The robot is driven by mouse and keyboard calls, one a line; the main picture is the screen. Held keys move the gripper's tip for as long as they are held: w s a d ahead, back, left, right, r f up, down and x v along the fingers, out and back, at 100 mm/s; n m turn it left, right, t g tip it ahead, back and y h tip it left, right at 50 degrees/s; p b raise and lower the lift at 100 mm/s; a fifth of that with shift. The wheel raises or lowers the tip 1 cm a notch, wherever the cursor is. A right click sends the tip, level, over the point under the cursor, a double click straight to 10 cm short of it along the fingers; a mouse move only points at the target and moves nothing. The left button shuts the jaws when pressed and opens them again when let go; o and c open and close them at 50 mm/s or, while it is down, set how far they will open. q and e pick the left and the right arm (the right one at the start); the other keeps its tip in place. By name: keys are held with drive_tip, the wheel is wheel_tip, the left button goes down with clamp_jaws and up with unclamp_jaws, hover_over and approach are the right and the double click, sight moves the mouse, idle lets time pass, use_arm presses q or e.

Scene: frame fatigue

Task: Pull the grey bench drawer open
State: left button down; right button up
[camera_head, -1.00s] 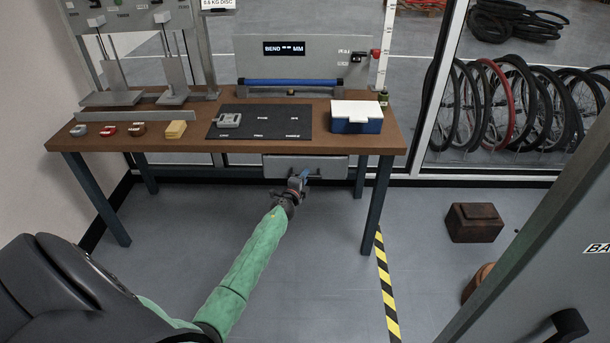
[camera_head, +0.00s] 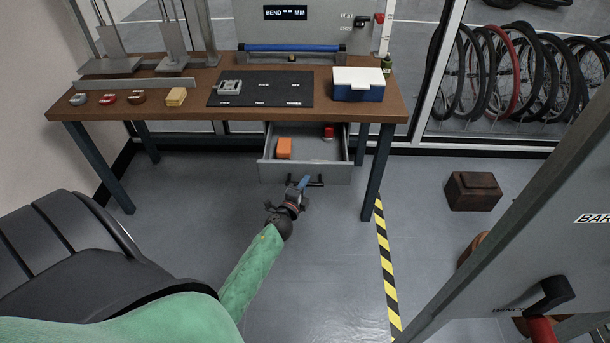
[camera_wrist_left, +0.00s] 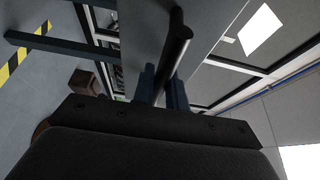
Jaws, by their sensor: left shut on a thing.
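The grey bench drawer (camera_head: 305,172) is pulled out from under the brown workbench (camera_head: 205,88), and its inside shows in the head view. An orange block (camera_head: 284,148) and a small red item (camera_head: 329,133) lie in it. My left gripper (camera_head: 303,184) is at the drawer front, shut on the dark bar handle (camera_head: 318,183). In the left wrist view the handle (camera_wrist_left: 177,45) runs between the two blue fingers of the left gripper (camera_wrist_left: 163,85). My right gripper is not in view.
On the bench are a black mat (camera_head: 262,88), a blue and white box (camera_head: 358,84) and several small items. A brown box (camera_head: 473,191) stands on the floor at right, past a striped floor line (camera_head: 387,270). A grey panel (camera_head: 530,230) stands at the right.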

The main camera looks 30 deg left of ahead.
use_arm(q)
drive_tip(key=shift+s+d, duration=0.3)
drive_tip(key=shift+s, duration=0.2)
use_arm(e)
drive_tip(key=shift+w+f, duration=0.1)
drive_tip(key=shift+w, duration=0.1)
use_arm(q)
drive_tip(key=c, duration=1.5)
unclamp_jaws()
drive_tip(key=shift+o, duration=0.5)
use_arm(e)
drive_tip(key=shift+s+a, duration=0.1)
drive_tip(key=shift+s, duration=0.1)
use_arm(q)
drive_tip(key=shift+s, duration=0.1)
